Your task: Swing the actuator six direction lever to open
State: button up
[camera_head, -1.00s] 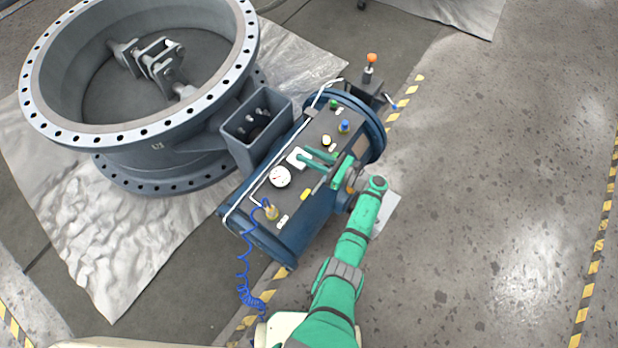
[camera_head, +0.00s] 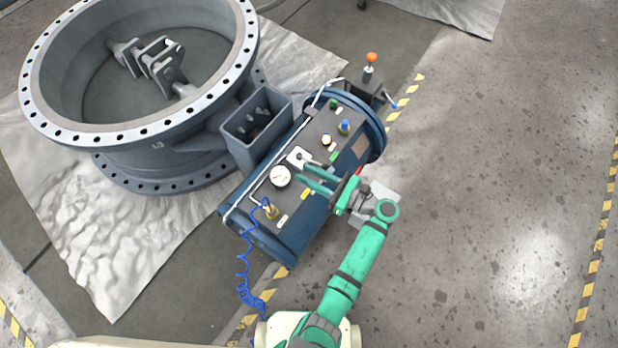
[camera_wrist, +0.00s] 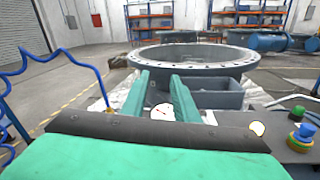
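The actuator (camera_head: 316,145) is a dark blue cylinder with a dark grey top panel, attached to the side of the big valve (camera_head: 150,140). On the panel, a white plate (camera_head: 294,160) carries a small dark lever (camera_head: 303,158) that seems to point right. Which way counts as open cannot be read. The wrist view also shows both fingers (camera_wrist: 159,76) parted. The lever is not clear there, and I see nothing held.
A round white gauge (camera_head: 280,177), a blue knob (camera_head: 344,126) and a brass fitting (camera_head: 271,212) with a coiled blue hose (camera_head: 243,275) stand on or by the panel. An orange-topped post (camera_head: 370,65) stands beyond. Floor to the right is free.

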jog(key=shift+s+r, duration=0.4)
jog(key=shift+s, duration=0.45)
